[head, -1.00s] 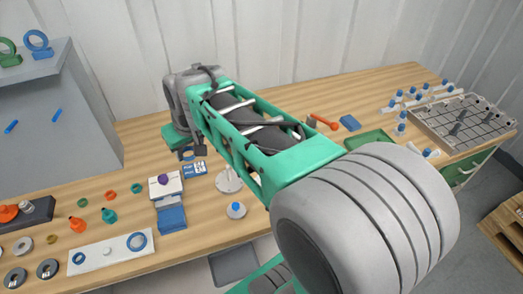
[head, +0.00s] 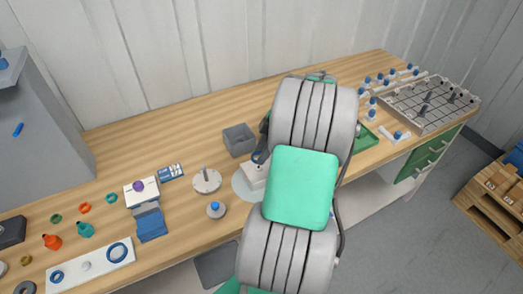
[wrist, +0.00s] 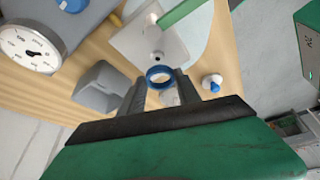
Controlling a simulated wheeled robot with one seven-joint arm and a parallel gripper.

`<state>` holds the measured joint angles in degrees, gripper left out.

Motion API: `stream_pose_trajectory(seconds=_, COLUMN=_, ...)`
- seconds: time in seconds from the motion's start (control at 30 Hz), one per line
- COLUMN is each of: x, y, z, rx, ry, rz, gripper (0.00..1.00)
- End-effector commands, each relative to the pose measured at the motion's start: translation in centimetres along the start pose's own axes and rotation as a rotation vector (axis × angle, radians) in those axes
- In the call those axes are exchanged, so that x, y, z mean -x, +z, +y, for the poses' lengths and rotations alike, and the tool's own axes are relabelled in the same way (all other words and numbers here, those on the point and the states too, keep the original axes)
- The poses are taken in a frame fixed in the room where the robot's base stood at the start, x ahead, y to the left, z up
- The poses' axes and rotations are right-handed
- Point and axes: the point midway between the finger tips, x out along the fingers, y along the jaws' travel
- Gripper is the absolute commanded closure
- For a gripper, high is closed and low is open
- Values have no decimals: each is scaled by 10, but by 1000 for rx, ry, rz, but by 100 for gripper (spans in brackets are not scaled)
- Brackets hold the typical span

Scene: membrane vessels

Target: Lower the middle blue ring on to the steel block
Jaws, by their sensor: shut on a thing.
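The blue ring (wrist: 160,76) is pinched between the fingertips of my gripper (wrist: 160,88) in the wrist view. A pale grey square block (wrist: 135,40), seemingly the steel block, lies just beyond the ring, with a small dark round spot near its near corner. The ring shows in front of the block's near corner; whether they touch, I cannot tell. In the head view the block (head: 254,176) stands on a pale round disc (head: 240,187), partly hidden by my arm. My arm hides most of my gripper there.
A grey open bin (head: 239,140) stands behind the block. A knobbed disc (head: 207,181) and a blue-topped piece (head: 215,210) stand to its left. A white plate (head: 75,272) carries a blue ring at each end. A green tray (head: 364,140) and wire rack (head: 425,104) are right.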

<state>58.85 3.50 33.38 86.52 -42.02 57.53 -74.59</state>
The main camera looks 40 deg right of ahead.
Motion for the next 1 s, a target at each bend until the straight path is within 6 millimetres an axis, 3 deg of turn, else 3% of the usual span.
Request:
stream_pose_trajectory(seconds=0.5, x=-42, y=17, z=0, rx=-2, ry=0, rz=-1, gripper=98)
stream_pose_trajectory(seconds=0.9, x=-45, y=18, z=0, rx=-2, ry=1, rz=-1, gripper=98)
stream_pose_trajectory(seconds=0.93, x=-45, y=18, z=0, rx=-2, ry=1, rz=-1, gripper=60)
stream_pose_trajectory(seconds=1.0, x=-45, y=18, z=0, rx=-2, ry=1, rz=-1, gripper=54)
